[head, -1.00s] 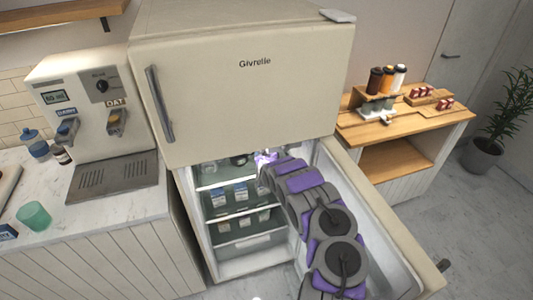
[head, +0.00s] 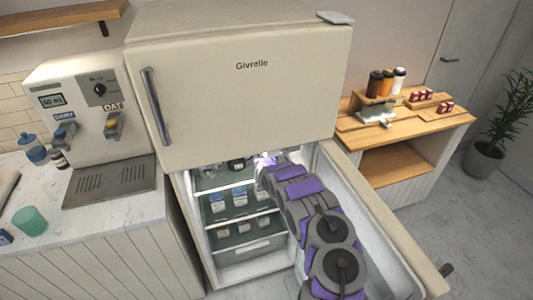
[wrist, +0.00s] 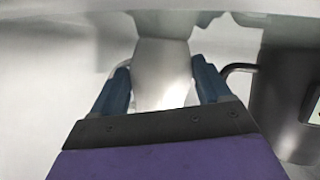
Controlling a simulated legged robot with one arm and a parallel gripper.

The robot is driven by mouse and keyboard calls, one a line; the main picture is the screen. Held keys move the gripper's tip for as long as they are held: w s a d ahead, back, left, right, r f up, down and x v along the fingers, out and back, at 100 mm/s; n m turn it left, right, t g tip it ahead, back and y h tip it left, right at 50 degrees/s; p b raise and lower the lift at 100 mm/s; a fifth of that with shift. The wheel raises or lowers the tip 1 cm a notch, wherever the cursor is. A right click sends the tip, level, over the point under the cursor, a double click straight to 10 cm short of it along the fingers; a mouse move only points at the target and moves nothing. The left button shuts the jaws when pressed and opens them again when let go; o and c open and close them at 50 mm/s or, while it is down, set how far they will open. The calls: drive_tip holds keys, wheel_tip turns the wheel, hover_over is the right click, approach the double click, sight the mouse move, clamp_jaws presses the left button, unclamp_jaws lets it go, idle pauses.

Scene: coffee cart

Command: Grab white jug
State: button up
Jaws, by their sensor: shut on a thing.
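In the wrist view, the white jug (wrist: 163,75) stands between the two blue fingers of my gripper (wrist: 163,88). The fingers press on its sides, and its lower part is hidden by the gripper body. In the head view, my gripper (head: 264,160) reaches into the upper part of the open fridge compartment, under the top door. The jug cannot be made out there, as the arm and the fridge hide it.
A grey metal pitcher with a handle (wrist: 285,90) stands close to the right of my gripper. The fridge (head: 235,250) has shelves of cartons below. Its open lower door (head: 395,235) is right of my arm. A counter with a dispenser (head: 95,110) stands left.

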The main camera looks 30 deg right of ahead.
drive_tip(key=shift+s+a+f, duration=0.15)
drive_tip(key=shift+a+f, duration=0.1)
drive_tip(key=shift+c, duration=0.2)
drive_tip(key=shift+r, duration=0.15)
drive_tip(key=shift+d+r+p, duration=0.1)
drive_tip(key=shift+r+p, duration=0.2)
drive_tip(key=shift+r, duration=0.25)
drive_tip(key=shift+f+p+v, duration=0.15)
drive_tip(key=shift+p+v, duration=0.15)
drive_tip(key=shift+v, duration=0.5)
drive_tip(key=shift+f+p+v, duration=0.15)
drive_tip(key=shift+p+v, duration=0.1)
drive_tip(key=shift+v, duration=0.5)
drive_tip(key=s+a+p, duration=0.3)
drive_tip(key=s+a, duration=0.4)
drive_tip(key=s, duration=0.5)
drive_tip(key=shift+s+a+p, duration=0.15)
drive_tip(key=shift+a+p, duration=0.25)
